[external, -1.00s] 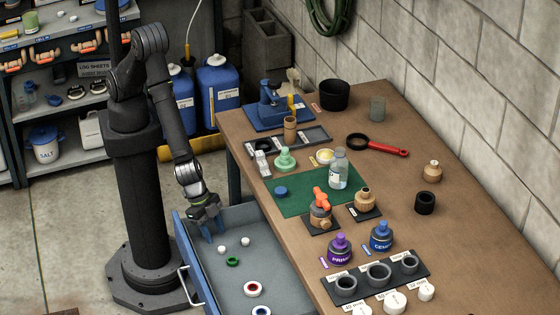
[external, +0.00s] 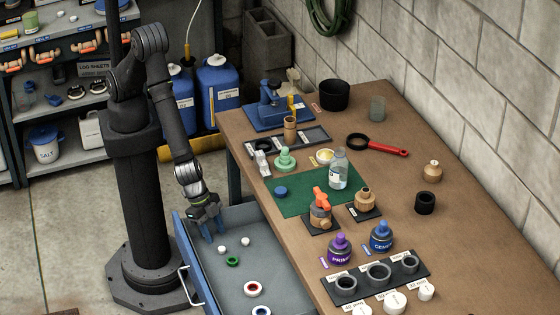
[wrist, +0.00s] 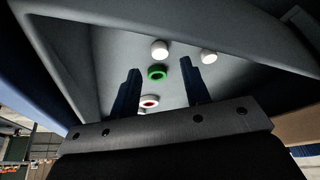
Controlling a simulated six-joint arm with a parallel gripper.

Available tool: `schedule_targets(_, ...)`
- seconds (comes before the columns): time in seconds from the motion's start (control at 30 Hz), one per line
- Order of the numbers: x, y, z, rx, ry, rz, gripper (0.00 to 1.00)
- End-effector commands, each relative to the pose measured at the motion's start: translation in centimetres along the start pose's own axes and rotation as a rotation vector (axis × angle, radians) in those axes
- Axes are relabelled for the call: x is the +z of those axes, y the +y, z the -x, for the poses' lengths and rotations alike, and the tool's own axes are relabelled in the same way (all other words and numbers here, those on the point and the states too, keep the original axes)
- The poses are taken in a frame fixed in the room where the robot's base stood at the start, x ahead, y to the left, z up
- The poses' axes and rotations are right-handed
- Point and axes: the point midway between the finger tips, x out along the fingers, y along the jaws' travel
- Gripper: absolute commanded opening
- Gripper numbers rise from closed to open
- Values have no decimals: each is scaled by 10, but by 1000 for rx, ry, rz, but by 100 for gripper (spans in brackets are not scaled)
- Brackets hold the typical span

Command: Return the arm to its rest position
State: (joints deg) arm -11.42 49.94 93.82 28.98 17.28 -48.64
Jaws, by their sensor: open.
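My gripper (external: 214,232) hangs over the back left part of the open drawer (external: 222,275), its fingers pointing down. It is open and empty; in the wrist view the two blue fingers (wrist: 160,85) stand apart with nothing held between them. Beyond the fingertips lie a green ring (external: 233,261), two small white pieces (external: 245,241) and a red-and-white ring (external: 253,289). The green ring (wrist: 157,73) shows between the fingers in the wrist view.
The drawer's blue front (external: 192,262) and metal handle (external: 184,285) are close to my arm. The workbench (external: 460,240) at right carries bottles, a green mat (external: 300,203), a red-handled tool (external: 390,150) and a ring holder (external: 409,285). Blue jugs (external: 218,85) stand behind my arm.

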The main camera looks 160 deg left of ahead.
Motion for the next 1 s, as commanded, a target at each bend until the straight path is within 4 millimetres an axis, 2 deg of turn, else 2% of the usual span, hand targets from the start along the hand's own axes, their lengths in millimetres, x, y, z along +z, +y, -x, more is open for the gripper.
schedule_targets(0.3, 3, 0, -50, 0, -3, -1, 43)
schedule_targets(0.87, -39, 0, 49, 0, 4, 1, 43)
schedule_targets(1.0, -59, -16, 62, -23, 6, 47, 43)
